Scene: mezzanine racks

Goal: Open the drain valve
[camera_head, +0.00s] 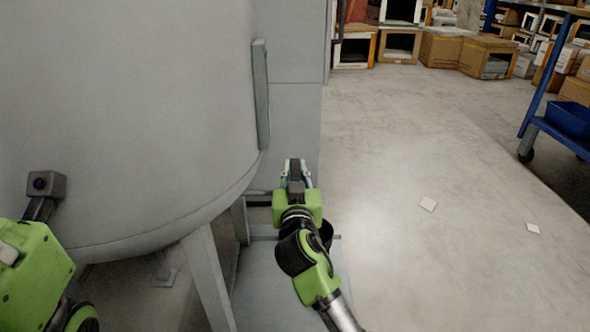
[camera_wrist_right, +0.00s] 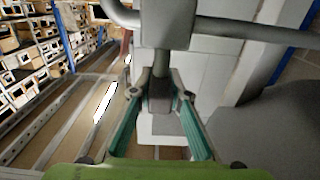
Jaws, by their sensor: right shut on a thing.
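A big grey tank (camera_head: 130,100) fills the left of the head view. My right gripper (camera_head: 294,172) is beside the tank's lower right side, shut on a dark grey part that looks like the drain valve's handle. In the right wrist view, the teal fingers of my right gripper (camera_wrist_right: 160,92) close on this handle (camera_wrist_right: 161,62), below a grey block with a pipe (camera_wrist_right: 245,28) running across. The rest of the valve is hard to make out. My left arm shows at the lower left of the head view; its fingers are out of view.
A grey leg (camera_head: 208,275) supports the tank. Open concrete floor (camera_head: 400,150) lies to the right, with two small pale sheets. Cardboard boxes (camera_head: 445,46) stand at the back, and a blue wheeled cart (camera_head: 548,80) stands at the right edge.

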